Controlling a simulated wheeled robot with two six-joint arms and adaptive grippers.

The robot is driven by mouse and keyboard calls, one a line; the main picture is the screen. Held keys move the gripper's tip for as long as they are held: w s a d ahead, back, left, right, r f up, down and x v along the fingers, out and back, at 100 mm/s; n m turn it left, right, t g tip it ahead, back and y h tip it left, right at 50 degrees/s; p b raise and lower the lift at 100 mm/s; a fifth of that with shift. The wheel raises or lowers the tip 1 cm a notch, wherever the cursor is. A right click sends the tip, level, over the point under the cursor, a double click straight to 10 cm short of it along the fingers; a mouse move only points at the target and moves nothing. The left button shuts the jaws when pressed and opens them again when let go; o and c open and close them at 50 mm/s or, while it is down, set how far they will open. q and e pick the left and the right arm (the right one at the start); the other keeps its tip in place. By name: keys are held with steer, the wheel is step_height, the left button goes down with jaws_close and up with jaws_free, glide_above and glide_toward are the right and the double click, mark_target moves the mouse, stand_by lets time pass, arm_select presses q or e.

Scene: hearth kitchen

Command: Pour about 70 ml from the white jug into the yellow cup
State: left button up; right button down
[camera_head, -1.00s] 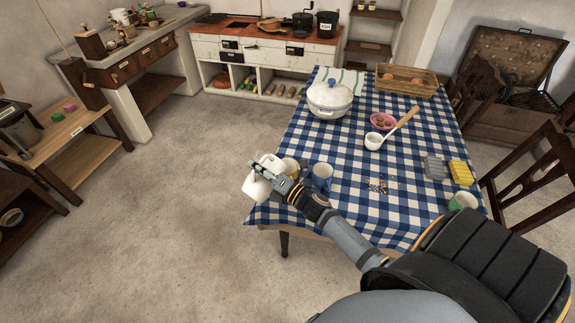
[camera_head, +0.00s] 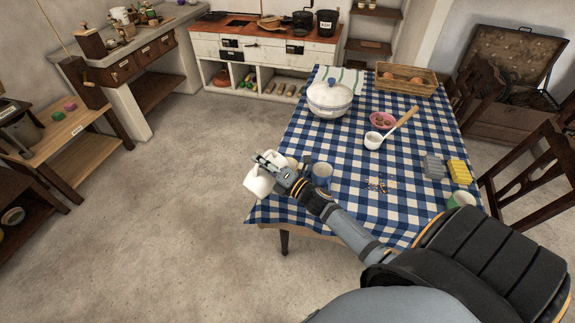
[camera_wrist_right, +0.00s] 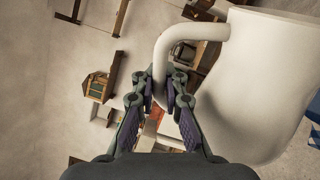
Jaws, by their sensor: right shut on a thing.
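My right gripper (camera_head: 268,163) is shut on the handle of the white jug (camera_head: 258,184), at the near left corner of the table. In the right wrist view, the fingertips of the right gripper (camera_wrist_right: 160,88) close around the handle, and the body of the white jug (camera_wrist_right: 262,75) fills the right side. The jug is held up; its exact tilt and its contents cannot be told. My left gripper is not in view.
The floor to the left is clear.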

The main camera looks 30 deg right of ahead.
mark_target(252, 180)
steer(key=shift+w+d+r+m, duration=0.25)
steer(key=shift+d+r+m, duration=0.25)
steer(key=shift+d, duration=0.2)
stand_by(1.4)
steer(key=a+f+n+b, duration=0.1)
steer(key=f, duration=0.1)
steer(key=s+a+f+n+b, duration=0.1)
steer(key=a+f+n, duration=0.1)
steer(key=shift+a+b, duration=0.25)
steer(key=shift+b, duration=0.1)
steer(key=shift+s+a+r+n+y+p, duration=0.1)
steer(key=shift+a+r+n+y+p, duration=0.05)
steer(key=shift+r+n+y+p, duration=0.3)
steer(key=shift+s+a+f+n+g+b, duration=0.15)
steer(key=shift+a+f+n+b, duration=0.15)
steer(key=shift+f+b, duration=0.2)
steer(key=shift+w+a+f+n+g+b, duration=0.15)
steer(key=shift+f+n+b, duration=0.1)
steer(key=shift+f+b, duration=0.25)
steer(key=shift+s+a+f+n, duration=0.1)
steer(key=shift+s+f+n, duration=0.05)
steer(key=shift+n, duration=0.15)
steer(key=shift+a+n, duration=0.25)
steer(key=shift+n, duration=0.15)
